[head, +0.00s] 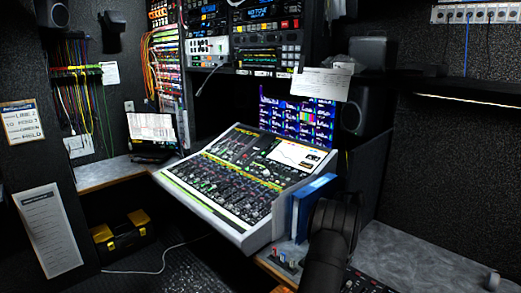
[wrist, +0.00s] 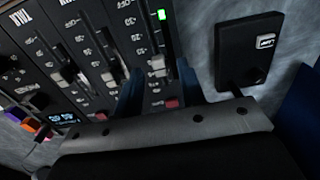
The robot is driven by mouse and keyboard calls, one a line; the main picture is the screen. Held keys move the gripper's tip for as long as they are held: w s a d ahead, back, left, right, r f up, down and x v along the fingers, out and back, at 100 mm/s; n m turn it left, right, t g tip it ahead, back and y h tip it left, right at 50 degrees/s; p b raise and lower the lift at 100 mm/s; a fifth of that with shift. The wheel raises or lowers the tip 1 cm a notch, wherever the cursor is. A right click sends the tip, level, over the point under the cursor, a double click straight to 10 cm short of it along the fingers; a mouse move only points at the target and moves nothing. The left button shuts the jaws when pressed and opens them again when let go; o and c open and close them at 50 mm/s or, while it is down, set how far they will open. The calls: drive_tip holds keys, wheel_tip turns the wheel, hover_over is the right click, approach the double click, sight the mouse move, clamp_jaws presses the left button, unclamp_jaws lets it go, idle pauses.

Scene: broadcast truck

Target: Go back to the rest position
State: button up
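In the wrist view my gripper (wrist: 158,88) shows two blue fingers with a clear gap between them, so it is open. It hangs over a dark fader panel (wrist: 90,45) with several sliders, and no object is visibly held. A pale fader cap (wrist: 157,64) shows between the fingers, below a lit green light; I cannot tell whether the fingers touch the panel. In the head view my dark arm reaches in at the bottom, right of centre, and my fingers are hidden there.
A black box (wrist: 247,50) with a white switch lies right of the panel on the grey worktop (head: 400,250). A blue binder (head: 314,203) stands close beside my arm. The large mixing console (head: 240,180) is left of it. A speaker (head: 356,110) stands behind.

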drive_tip(key=shift+f, duration=0.5)
